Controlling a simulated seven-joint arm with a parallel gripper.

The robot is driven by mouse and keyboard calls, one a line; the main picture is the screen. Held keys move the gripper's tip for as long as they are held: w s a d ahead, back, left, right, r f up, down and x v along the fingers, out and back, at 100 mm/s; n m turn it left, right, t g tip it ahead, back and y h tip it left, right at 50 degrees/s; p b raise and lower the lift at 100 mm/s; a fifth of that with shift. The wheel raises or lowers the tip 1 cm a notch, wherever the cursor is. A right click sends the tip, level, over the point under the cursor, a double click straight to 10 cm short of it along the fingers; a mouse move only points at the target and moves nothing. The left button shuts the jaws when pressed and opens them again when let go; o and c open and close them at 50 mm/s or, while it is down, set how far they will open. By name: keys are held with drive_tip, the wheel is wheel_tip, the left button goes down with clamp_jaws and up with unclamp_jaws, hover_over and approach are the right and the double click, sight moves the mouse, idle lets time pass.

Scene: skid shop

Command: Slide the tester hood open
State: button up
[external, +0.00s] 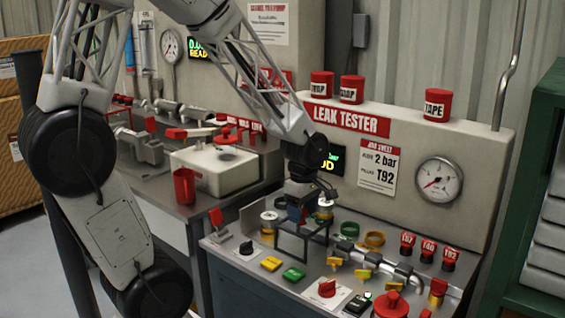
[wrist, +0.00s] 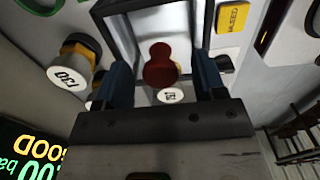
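The tester hood (external: 303,236) shows as a dark box-shaped frame on the bench below the LEAK TESTER panel. In the wrist view the dark hood frame (wrist: 205,22) surrounds a pale area, with a red knob (wrist: 160,66) in the middle. My gripper (external: 297,211) is right above the hood, pointing down. In the wrist view its two blue fingers (wrist: 162,84) are wide apart, with the red knob between them and a gap on each side. I cannot tell how far below the fingertips the knob lies. A white-topped part marked with small text (wrist: 171,96) shows just below the knob.
Yellow and green buttons (external: 293,274) lie in front. A pipe with yellow handles (external: 370,257) lies right. The LEAK TESTER panel (external: 400,150) rises behind.

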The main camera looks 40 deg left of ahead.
drive_tip(key=shift+r, duration=3.75)
drive_tip(key=shift+s+a+r+m, duration=0.25)
drive_tip(key=shift+s+r+m, duration=0.2)
drive_tip(key=shift+r+m, duration=0.2)
drive_tip(key=s+a+r+m+t, duration=0.1)
drive_tip(key=s+a+r+m, duration=0.1)
drive_tip(key=s+r+m, duration=0.4)
drive_tip(key=s+a+r+m+t, duration=0.1)
drive_tip(key=s+a+r+m, duration=0.2)
drive_tip(key=s+r+m, duration=0.3)
drive_tip(key=shift+s+m+t, duration=0.3)
drive_tip(key=shift+s+m, duration=0.9)
drive_tip(key=shift+m, duration=1.25)
drive_tip(key=shift+a, duration=0.1)
drive_tip(key=shift+c, duration=0.5)
